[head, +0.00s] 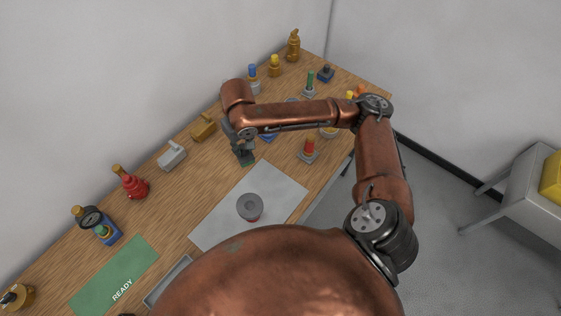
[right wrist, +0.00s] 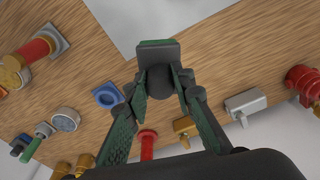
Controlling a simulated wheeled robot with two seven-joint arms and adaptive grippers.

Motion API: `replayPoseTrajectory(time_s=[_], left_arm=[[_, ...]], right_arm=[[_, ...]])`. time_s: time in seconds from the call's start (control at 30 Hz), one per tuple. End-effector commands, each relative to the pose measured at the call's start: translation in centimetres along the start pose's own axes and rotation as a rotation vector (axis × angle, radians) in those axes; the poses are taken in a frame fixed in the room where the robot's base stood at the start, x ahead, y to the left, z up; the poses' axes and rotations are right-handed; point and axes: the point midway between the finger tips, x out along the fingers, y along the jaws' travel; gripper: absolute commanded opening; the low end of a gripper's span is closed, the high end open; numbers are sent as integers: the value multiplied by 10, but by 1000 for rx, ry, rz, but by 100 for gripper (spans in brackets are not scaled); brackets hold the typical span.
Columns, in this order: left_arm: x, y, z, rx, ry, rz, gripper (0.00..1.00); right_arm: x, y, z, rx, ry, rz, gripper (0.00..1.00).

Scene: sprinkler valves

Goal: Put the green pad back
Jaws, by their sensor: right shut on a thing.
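The green pad (right wrist: 158,50) is a small block with a green edge and a dark round knob. My right gripper (right wrist: 160,82) is shut on its knob, with one finger on each side. In the head view the pad (head: 247,162) shows as a dark green bit under my right gripper (head: 241,150), just beyond the upper left edge of the grey sheet. Whether it touches the table is hard to tell. A blue square with a round recess (right wrist: 107,95) lies beside the gripper in the wrist view. My left gripper is not in view.
A green READY mat (head: 100,275) lies at lower left. A red valve (head: 133,183), grey block (head: 172,155) and brass block (head: 204,127) line the wall side. A red-topped piece (head: 308,150) stands right of the gripper.

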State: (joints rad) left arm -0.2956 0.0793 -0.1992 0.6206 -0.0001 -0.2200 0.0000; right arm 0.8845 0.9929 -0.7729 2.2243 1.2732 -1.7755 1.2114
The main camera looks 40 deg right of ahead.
Motion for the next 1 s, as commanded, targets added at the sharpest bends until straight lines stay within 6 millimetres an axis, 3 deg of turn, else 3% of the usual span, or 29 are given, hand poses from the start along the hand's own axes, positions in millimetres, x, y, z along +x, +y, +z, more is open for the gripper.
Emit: replayPoseTrajectory(time_s=[0.03, 0.3, 0.43, 0.6, 0.8, 1.0], left_arm=[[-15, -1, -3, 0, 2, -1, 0], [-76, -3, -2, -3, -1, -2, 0], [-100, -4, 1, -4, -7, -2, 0], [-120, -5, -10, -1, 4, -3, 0], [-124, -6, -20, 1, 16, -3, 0], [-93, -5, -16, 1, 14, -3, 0]], right_arm=[[-2, 7, 11, -18, -7, -1, 3], [11, 38, 85, -204, -11, -26, 3], [10, 47, 122, -297, -7, -37, 3], [5, 54, 157, -388, -2, -44, 3], [5, 57, 172, -434, 4, -47, 3], [21, 70, 161, -438, 7, -42, 3]])
